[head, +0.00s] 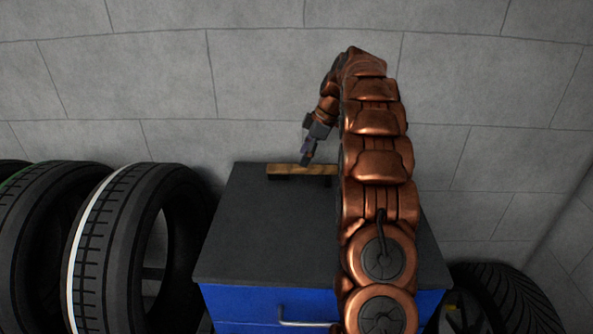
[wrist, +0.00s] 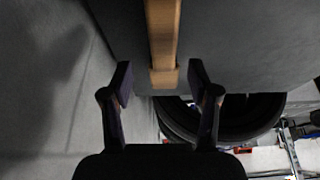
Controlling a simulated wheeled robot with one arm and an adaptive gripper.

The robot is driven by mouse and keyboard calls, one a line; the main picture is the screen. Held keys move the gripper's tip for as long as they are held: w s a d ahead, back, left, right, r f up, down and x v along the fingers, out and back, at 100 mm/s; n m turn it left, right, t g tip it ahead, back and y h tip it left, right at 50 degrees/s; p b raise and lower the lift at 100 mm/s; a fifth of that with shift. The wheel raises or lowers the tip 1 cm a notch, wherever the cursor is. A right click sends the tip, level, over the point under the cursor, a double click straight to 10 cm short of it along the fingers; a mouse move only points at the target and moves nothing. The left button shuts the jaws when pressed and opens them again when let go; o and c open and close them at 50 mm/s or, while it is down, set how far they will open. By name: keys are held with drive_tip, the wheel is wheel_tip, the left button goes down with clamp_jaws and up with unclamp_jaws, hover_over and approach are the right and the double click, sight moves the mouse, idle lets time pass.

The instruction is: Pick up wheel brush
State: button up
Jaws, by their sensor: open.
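The wheel brush (head: 288,169) has a long tan wooden body and lies near the back edge of the dark cabinet top. Its right part is hidden behind my arm in the head view. In the wrist view the brush (wrist: 163,35) runs down from the top edge, and its near end lies ahead of the gap between my fingers. My gripper (head: 305,160) is above the brush in the head view. In the wrist view my gripper (wrist: 160,82) is open, with nothing between its fingers.
The brush lies on a blue cabinet with a dark top (head: 265,235) and a metal handle (head: 305,323). Tires (head: 125,250) stand at the left, and another tire (head: 500,300) is at the right. A grey block wall (head: 270,80) is close behind the cabinet. The cabinet top's left part is clear.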

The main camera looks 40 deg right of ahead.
sight(299, 167)
drive_tip(key=shift+a+f+p, duration=0.4)
drive_tip(key=shift+f, duration=0.3)
drive_tip(key=shift+p+x, duration=0.4)
drive_tip(key=shift+x, duration=1.35)
drive_tip(key=shift+c, duration=0.4)
clamp_jaws()
